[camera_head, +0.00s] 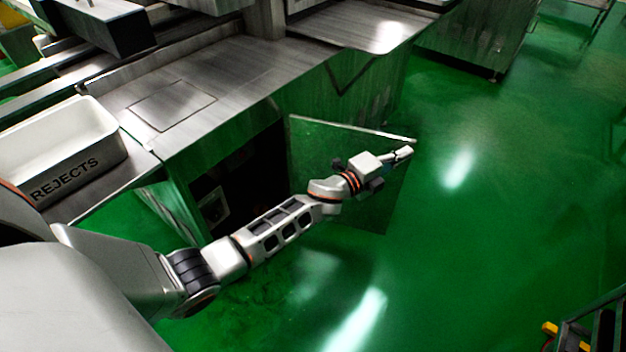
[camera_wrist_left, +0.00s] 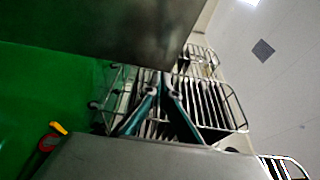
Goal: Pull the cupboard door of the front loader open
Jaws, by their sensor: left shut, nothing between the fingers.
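The front loader's cupboard door (camera_head: 345,150) is a reflective metal panel in the head view. It stands swung out from the cabinet front, with the dark cupboard opening (camera_head: 245,175) showing to its left. My left arm reaches across in front of the opening and the door. My left gripper (camera_head: 408,152) is at the door's outer end, just below its top edge; I cannot tell whether it touches the door. It is shut and empty. In the left wrist view its fingers (camera_wrist_left: 161,88) show against a rack. My right gripper is not in view.
A white rejects bin (camera_head: 60,150) stands at the left on the machine. The metal worktop (camera_head: 190,85) lies above the cupboard. Green floor (camera_head: 490,220) is clear to the right of the door. A wire rack trolley (camera_wrist_left: 225,105) shows in the left wrist view.

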